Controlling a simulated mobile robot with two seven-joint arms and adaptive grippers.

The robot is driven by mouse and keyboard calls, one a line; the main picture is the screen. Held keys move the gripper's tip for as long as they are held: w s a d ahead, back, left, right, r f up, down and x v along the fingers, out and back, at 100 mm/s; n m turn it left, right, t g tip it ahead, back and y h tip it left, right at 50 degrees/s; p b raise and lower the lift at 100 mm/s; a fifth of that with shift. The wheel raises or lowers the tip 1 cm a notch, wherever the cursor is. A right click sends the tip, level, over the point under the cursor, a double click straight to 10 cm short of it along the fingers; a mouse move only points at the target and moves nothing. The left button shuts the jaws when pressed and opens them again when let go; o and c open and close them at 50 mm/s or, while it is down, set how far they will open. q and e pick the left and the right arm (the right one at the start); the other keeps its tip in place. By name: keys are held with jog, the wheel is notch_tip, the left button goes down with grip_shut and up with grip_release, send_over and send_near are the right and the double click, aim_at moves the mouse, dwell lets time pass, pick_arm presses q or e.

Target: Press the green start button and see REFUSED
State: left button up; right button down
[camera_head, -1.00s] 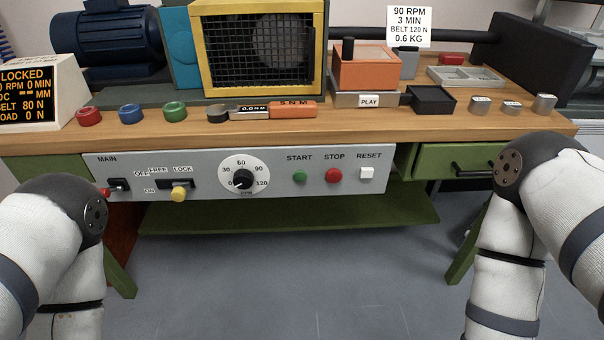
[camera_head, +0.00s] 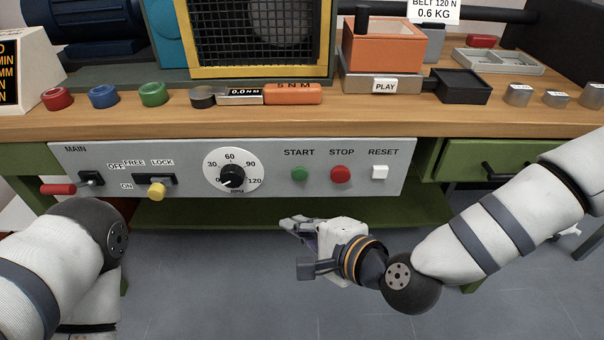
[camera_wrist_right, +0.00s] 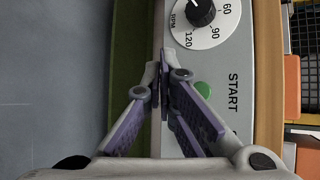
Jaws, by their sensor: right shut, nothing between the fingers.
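The green START button (camera_head: 300,174) is on the grey control panel (camera_head: 120,157) on the bench front, left of the red STOP button (camera_head: 340,174). My right gripper (camera_head: 290,224) is below the panel, apart from the START button in the head view. In the right wrist view my right gripper (camera_wrist_right: 162,74) is shut and empty, and a finger partly covers the green button (camera_wrist_right: 203,91). The display box (camera_head: 22,65) is cut off at the left edge; only line ends in orange show, so its word cannot be read. My left gripper is out of view.
The panel also holds the RESET button (camera_head: 379,172), a dial (camera_head: 232,179) pointing near 0, a yellow-knobbed FREE/LOCK lever (camera_head: 156,191) and the MAIN switch (camera_head: 91,179). A green drawer (camera_head: 455,160) is at the right. The floor in front is clear.

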aim_at(299, 174)
jog(key=shift+w+r, duration=0.2)
jog(key=shift+r, duration=0.05)
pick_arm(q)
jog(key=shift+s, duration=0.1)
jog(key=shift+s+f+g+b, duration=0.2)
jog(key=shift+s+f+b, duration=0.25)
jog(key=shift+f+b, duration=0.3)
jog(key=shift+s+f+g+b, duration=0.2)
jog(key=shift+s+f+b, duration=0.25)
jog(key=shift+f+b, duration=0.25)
pick_arm(e)
jog(key=w, duration=0.8)
jog(key=shift+w, duration=0.4)
jog(key=shift+w, duration=0.1)
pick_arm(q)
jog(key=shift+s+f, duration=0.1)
pick_arm(e)
jog(key=shift+w, duration=0.3)
